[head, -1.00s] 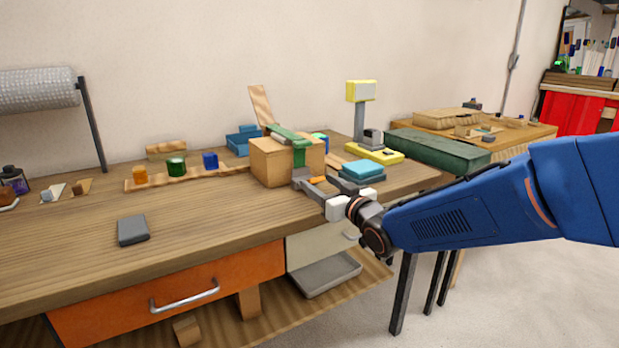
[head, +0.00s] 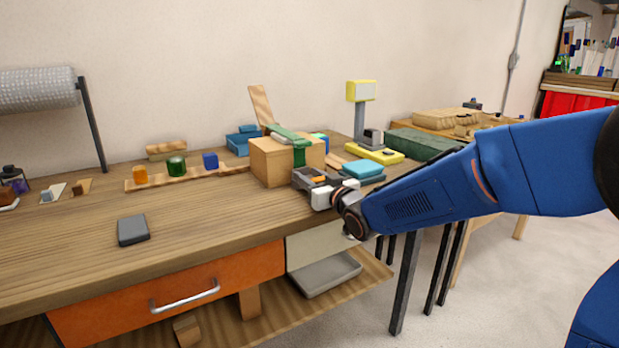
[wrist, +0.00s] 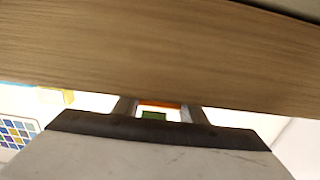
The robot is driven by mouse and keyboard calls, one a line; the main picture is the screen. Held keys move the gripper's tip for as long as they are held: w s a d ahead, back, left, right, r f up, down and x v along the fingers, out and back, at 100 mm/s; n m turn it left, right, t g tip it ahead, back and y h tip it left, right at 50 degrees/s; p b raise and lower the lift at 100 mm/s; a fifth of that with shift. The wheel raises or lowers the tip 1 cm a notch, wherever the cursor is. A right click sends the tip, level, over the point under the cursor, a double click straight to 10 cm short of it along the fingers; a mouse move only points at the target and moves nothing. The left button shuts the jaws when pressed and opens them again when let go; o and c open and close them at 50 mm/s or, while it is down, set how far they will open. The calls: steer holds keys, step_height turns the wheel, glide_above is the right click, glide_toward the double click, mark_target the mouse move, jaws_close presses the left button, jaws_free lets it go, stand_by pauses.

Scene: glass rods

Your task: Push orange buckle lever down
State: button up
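A wooden box (head: 276,164) stands near the right end of the workbench, with a green strap (head: 300,152) over its top and front. The orange buckle lever (head: 319,179) shows as a small patch low at the box's front right, and as an orange strip in the wrist view (wrist: 160,104). My gripper (head: 314,179) is at this spot, its fingers on either side of the orange patch. In the wrist view the fingers (wrist: 157,108) stand apart, with orange and a bit of green between them. Whether they touch the lever, and its exact tilt, I cannot tell.
Blue stacked pads (head: 363,169) lie close right of my gripper. A yellow-based stand (head: 374,153) and a long green case (head: 425,144) are behind. A grey slab (head: 133,230) lies on the mostly clear front left of the workbench (head: 210,220).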

steer(key=shift+s+d+f+t+y, duration=0.1)
steer(key=shift+s+t+y, duration=0.05)
steer(key=shift+t+y, duration=0.4)
steer(key=shift+c, duration=0.4)
steer(key=o, duration=1.1)
steer(key=shift+c, duration=0.2)
